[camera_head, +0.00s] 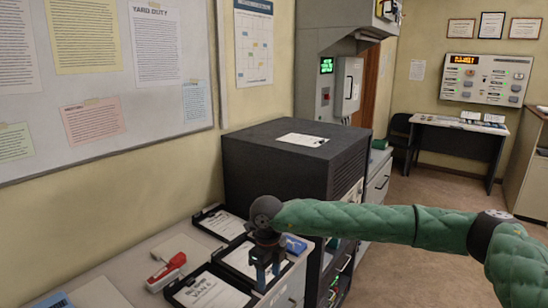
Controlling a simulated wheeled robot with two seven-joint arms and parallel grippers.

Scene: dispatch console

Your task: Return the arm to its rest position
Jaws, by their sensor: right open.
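My right arm, in a green quilted sleeve, comes in from the right edge and reaches left across the view. Its gripper (264,277) points down over the counter, with its two dark fingers apart and nothing visible between them. It hangs in front of a black tray (285,268) and beside a black tray with a labelled paper (208,291). I cannot tell how high the fingertips are above the counter. My left gripper is not in view.
A black cabinet (275,160) with a paper on top stands behind the gripper. A red and white device (168,270) and a further black tray (222,224) lie on the counter. A notice board (110,80) hangs on the left wall. Open floor (400,270) lies at right.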

